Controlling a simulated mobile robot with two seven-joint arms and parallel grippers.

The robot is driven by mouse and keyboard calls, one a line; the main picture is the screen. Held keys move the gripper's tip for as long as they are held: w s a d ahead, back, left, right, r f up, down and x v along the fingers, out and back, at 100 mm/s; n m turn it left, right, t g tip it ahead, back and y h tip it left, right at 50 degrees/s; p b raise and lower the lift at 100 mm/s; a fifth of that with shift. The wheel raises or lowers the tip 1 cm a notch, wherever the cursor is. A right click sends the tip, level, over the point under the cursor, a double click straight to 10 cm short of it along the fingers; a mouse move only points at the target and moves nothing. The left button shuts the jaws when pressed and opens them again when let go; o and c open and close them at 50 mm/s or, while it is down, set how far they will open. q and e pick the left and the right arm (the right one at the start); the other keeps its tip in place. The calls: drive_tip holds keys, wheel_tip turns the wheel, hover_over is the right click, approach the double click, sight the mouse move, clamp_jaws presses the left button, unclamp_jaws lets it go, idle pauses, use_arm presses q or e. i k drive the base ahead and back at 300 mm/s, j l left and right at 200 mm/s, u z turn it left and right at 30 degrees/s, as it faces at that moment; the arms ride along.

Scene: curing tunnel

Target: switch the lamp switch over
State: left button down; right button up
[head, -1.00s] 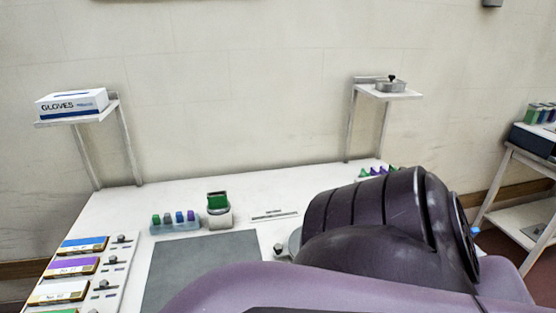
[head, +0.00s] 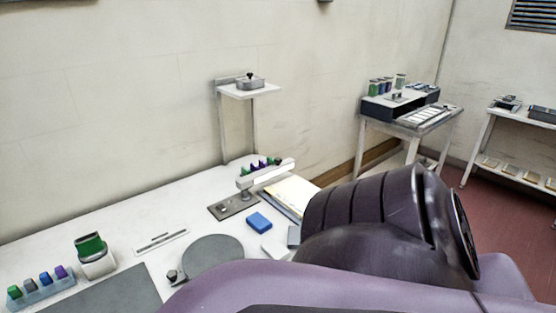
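A small lamp with a long white bar-shaped head (head: 265,173) stands towards the back right of the white worktable in the head view. It rises from a flat grey-brown base plate (head: 224,212) that carries small fittings. One of these may be the lamp switch, but they are too small to tell its position. Whether the lamp is lit I cannot tell for sure; a pale bright panel lies just right of it. Neither of my grippers shows. A purple and dark arm of mine fills the lower right foreground and hides the table's front right part.
A blue block (head: 259,223) and a round grey disc (head: 213,252) lie in front of the lamp. A green-topped white holder (head: 94,256) and a bottle rack (head: 42,291) stand at left. A wall shelf (head: 248,91) is behind; a side table (head: 432,125) stands farther right.

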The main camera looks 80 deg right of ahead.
sight(221, 207)
drive_tip(key=z, duration=2.05)
